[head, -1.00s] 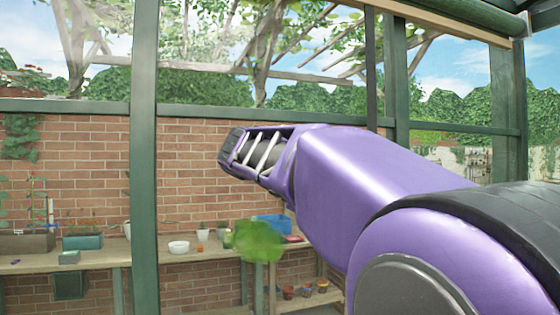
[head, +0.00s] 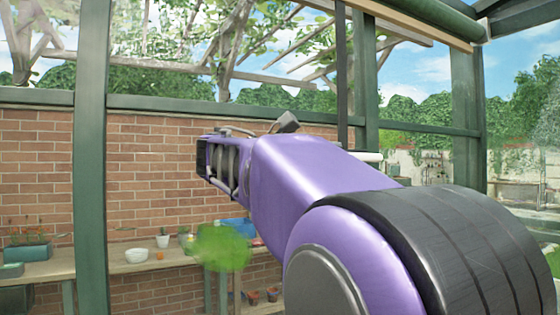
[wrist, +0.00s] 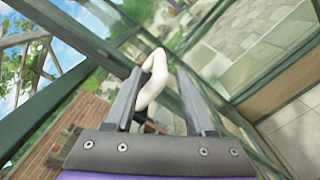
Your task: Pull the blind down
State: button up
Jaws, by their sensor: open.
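The blind appears as a rolled green and wooden bar (head: 420,20) along the top right of the head view, above the window. In the wrist view, a white, loop-like handle (wrist: 152,82) lies between the two fingers of my gripper (wrist: 158,75). The fingers are apart, one on each side of it. I cannot tell whether either finger touches it. In the head view my purple arm fills the middle and right, and the fingers cannot be made out there.
Green window posts (head: 90,150) and a brick wall (head: 150,180) stand behind my arm. A wooden bench (head: 140,265) holds a white bowl (head: 137,255) and several pots. A blurred green plant (head: 222,248) is below my arm. Paving shows through the glass.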

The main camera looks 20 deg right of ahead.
aim_at(374, 157)
jog(key=d, duration=0.7)
jog(key=shift+w+d, duration=0.15)
jog(key=shift+w, duration=0.15)
grip_shut()
dwell(1.0)
